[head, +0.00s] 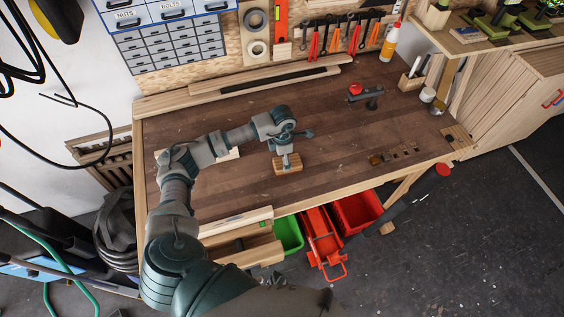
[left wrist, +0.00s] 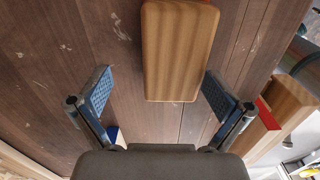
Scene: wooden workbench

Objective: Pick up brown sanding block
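A brown wooden sanding block (head: 280,168) lies on the workbench top (head: 340,135), near the middle of the bench. My left gripper (head: 287,157) is directly above or at the block in the head view and hides part of it. In the left wrist view the block (left wrist: 180,50) appears between and beyond the two blue-padded fingers. My left gripper (left wrist: 156,78) is open there, with a visible gap between each finger and the block. The exact height of the fingers over the bench cannot be told. My right gripper is not in view.
A dark tool with a red knob (head: 366,94) stands at the back right. Small dark parts (head: 392,155) lie near the right front edge. A yellow bottle (head: 390,42) stands at the back. Green (head: 288,234) and red bins (head: 357,211) sit below the front edge.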

